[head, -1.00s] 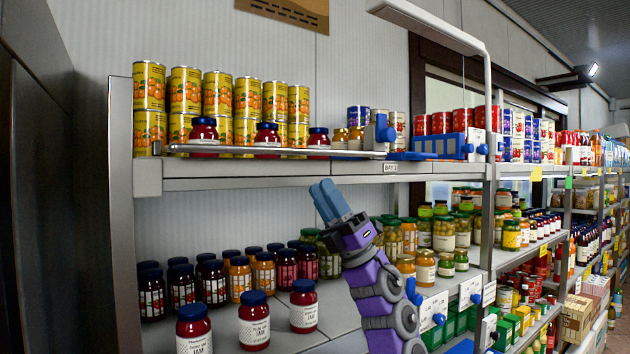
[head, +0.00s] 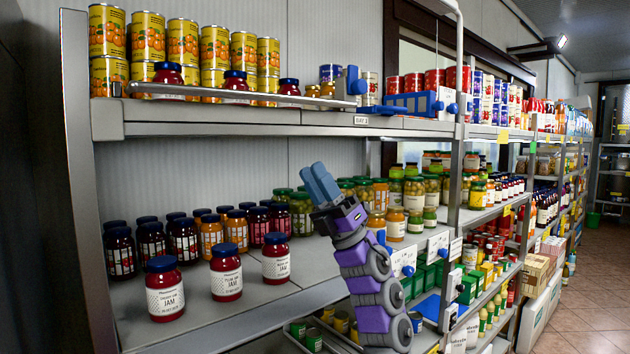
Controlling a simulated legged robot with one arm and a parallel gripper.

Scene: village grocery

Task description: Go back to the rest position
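My gripper (head: 320,184) is in the middle of the head view, at the end of my purple arm. It is raised in front of the shelf unit, with its blue fingers pointing up and left. The fingers look close together, and nothing shows between them. Whether a small gap is left between them I cannot tell. Three jam jars with white labels stand in a row near the front of the middle shelf: a left one (head: 165,292), a middle one (head: 226,274) and a right one (head: 276,260). The gripper is above and right of them, apart from them.
The upper shelf (head: 200,115) carries yellow cans (head: 148,40), jam jars behind a rail and a blue tray (head: 412,103). Dark jars (head: 120,252) line the back of the middle shelf. White boxes (head: 535,318) stand low at the right. The aisle floor (head: 590,315) is clear.

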